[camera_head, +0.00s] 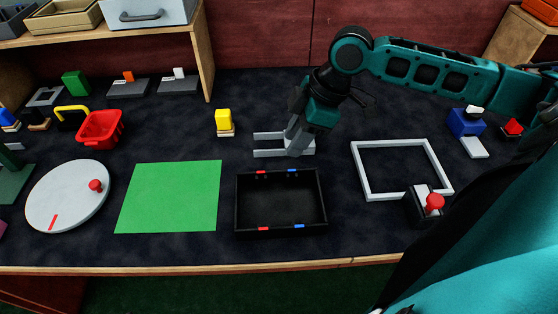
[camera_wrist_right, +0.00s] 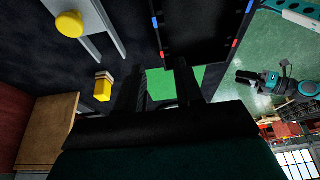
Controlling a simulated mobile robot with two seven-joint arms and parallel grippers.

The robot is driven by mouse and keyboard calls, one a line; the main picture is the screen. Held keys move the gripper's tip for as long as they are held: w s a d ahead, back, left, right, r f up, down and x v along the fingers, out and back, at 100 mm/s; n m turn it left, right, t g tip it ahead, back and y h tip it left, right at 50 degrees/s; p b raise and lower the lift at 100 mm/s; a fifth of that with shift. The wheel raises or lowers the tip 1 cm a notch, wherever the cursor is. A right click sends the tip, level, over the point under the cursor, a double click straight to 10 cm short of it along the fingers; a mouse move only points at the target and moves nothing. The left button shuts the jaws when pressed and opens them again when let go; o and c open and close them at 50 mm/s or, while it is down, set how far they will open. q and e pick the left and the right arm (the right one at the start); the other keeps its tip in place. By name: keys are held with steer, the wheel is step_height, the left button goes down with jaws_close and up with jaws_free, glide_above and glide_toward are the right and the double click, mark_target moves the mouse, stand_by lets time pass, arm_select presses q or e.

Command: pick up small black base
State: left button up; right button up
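A small black base (camera_head: 417,212) with a red knob and a grey plate on top stands at the front right corner of the white square frame (camera_head: 388,145). My right gripper (camera_head: 297,141) is over the grey forked rack (camera_head: 265,153), away from both. In the wrist view its two dark fingers (camera_wrist_right: 158,88) stand apart with nothing between them.
A black tray (camera_head: 243,222) stands in front of the rack, beside a green mat (camera_head: 170,198). A yellow block (camera_head: 223,118) is behind them. A white disc (camera_head: 55,205) and red basket (camera_head: 100,127) are left. Open table lies behind the white frame.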

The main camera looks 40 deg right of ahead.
mark_target(276, 171)
steer(key=x, duration=0.4)
steer(key=shift+f+b, duration=0.15)
steer(key=shift+b, duration=0.15)
steer(key=shift+b+x, duration=0.7)
steer(key=shift+x, duration=2.1)
steer(key=shift+s+d, duration=0.15)
steer(key=shift+d, duration=0.1)
jaws_close()
